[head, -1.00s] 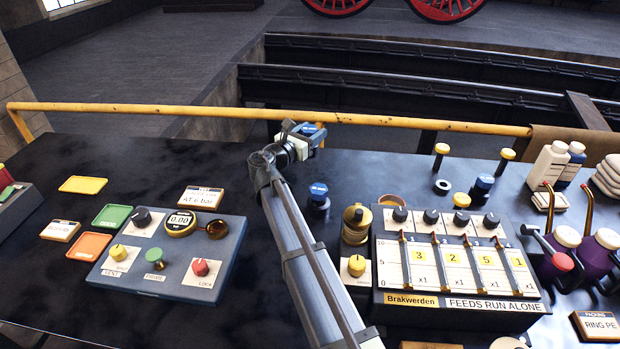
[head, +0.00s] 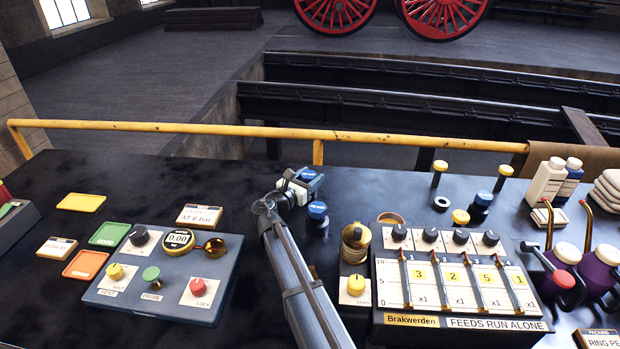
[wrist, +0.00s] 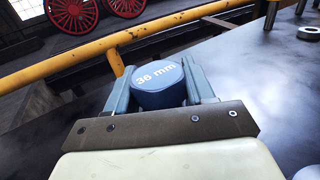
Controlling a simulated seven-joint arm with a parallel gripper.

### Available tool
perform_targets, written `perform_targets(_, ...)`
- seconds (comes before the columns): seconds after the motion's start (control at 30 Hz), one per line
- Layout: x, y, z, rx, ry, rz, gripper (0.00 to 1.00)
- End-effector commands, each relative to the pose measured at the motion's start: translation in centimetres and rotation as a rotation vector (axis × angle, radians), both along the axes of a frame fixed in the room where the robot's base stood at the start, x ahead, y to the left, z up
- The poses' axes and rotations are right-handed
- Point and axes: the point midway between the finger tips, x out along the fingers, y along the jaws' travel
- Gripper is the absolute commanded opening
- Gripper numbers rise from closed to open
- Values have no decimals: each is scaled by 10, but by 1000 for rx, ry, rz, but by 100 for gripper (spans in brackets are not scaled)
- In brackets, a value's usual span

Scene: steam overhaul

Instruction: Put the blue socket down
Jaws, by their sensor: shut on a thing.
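The blue socket (wrist: 158,84), marked "36 mm" on its top, sits between the two fingers of my gripper (wrist: 160,92) in the wrist view. My gripper is shut on it. In the head view, my gripper (head: 303,180) is near the far edge of the dark bench, with the socket's blue top (head: 308,174) showing at its end. I cannot tell whether the socket's base touches the bench. A second blue-topped socket (head: 317,212) stands upright just right of and nearer than my gripper, apart from the held one.
A control box (head: 215,290) stands at left and a feed panel (head: 450,322) at right. A yellow rail (head: 220,131) runs behind the bench.

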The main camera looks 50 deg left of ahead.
Motion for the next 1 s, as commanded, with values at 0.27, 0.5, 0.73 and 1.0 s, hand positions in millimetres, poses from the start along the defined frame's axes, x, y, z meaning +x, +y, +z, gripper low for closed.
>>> perform_targets(0.27, 0, 0, 0, 1, -2, 0, 0)
perform_targets(0.5, 0, 0, -3, 0, -1, 0, 64)
perform_targets(0.73, 0, 0, -3, 0, -1, 0, 79)
perform_targets(1.0, 0, 0, 0, 0, -1, 0, 79)
